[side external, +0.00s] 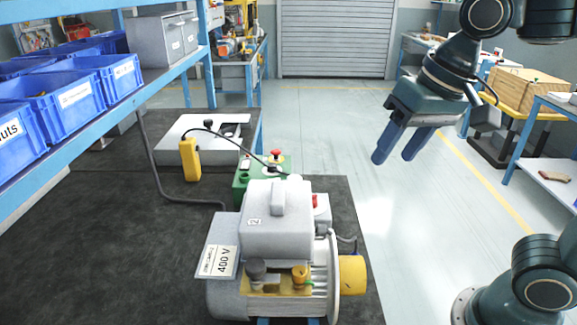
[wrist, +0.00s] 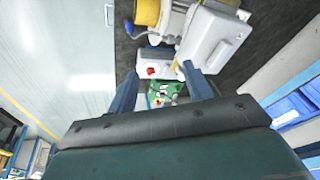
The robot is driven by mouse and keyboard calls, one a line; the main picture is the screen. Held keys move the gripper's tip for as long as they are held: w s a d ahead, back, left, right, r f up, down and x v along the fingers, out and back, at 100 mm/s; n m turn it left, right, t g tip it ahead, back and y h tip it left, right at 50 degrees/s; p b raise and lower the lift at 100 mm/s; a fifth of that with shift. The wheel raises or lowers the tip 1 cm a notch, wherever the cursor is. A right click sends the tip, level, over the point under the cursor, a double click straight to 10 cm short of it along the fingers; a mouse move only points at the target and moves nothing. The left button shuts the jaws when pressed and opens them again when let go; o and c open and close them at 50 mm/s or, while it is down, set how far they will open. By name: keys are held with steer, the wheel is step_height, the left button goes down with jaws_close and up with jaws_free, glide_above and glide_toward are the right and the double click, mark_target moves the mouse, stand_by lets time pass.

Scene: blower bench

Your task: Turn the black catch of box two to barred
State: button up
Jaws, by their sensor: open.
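A grey box marked 2 (side external: 290,228) sits on top of a finned motor (side external: 228,296) at the bench's front right. A light grey raised grip (side external: 278,198) is on its lid. A dark round knob (side external: 256,268) and a yellow one stand at its near side; I cannot tell whether the dark one is the catch, nor its setting. The box shows from above in the wrist view (wrist: 215,38). My gripper (side external: 395,157) is open and empty, fingers pointing down, above the floor right of the bench and apart from the box. Its fingers also show in the wrist view (wrist: 160,72).
A smaller grey box with a red knob (wrist: 151,71) is beside box two. A green box with a red button (side external: 246,186) stands behind. Shelves with blue bins (side external: 72,97) line the left. Dark bench space left of the motor is clear.

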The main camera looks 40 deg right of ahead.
steer(key=w+a+r+m+g, duration=0.2)
steer(key=w+a+m, duration=0.3)
steer(key=a, duration=0.4)
steer(key=m+g, duration=0.2)
steer(key=m, duration=0.1)
glide_above(255, 264)
steer(key=f, duration=0.2)
steer(key=shift+r+h, duration=0.15)
steer(key=shift+h, duration=0.25)
step_height(255, 264, down, 14)
steer(key=shift+r, duration=0.1)
steer(key=shift+c, duration=0.2)
steer(key=c, duration=0.9)
